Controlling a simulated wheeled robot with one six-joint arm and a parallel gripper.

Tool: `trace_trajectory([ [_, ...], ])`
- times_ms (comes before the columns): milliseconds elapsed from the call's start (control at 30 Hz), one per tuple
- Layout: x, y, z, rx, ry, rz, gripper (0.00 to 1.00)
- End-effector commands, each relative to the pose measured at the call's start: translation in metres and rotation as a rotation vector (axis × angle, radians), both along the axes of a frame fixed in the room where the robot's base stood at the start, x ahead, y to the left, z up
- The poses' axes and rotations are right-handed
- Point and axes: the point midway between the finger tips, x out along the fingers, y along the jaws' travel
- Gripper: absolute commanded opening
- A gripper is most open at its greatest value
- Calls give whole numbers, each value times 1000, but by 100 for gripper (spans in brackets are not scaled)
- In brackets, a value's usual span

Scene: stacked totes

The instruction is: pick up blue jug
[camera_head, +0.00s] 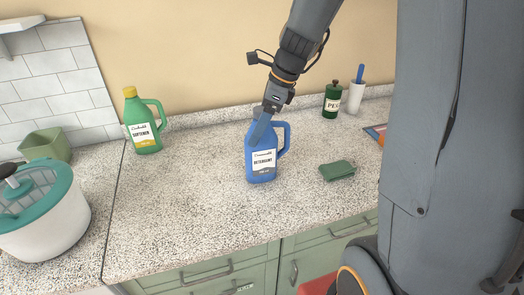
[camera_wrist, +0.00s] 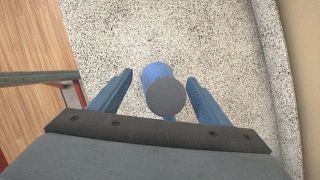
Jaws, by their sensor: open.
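The blue jug (camera_head: 262,165) stands upright on the speckled counter, with a white detergent label and a handle on its right side. In the wrist view its round dark grey cap (camera_wrist: 166,98) and part of its blue body (camera_wrist: 155,71) show between the two fingers. In the wrist view my gripper (camera_wrist: 160,78) is open, one finger on each side of the cap, with visible gaps.
A green softener jug (camera_head: 144,125) stands to the left. A green cloth (camera_head: 337,170) lies to the right. A dark green bottle (camera_head: 332,100) and a white cup (camera_head: 355,98) stand behind. A teal-lidded white container (camera_head: 45,222) is front left. The counter around the blue jug is clear.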

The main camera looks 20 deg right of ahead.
Motion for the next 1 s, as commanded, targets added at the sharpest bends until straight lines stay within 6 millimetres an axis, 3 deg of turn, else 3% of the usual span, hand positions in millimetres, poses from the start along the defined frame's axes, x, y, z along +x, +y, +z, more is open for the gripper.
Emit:
trace_trajectory([
  [200,0,0,-1,0,0,0,68],
  [533,0,0,-1,-1,0,0,12],
  [967,0,0,0,-1,0,0,11],
  [1000,0,-1,2,-1,-1,1,5],
])
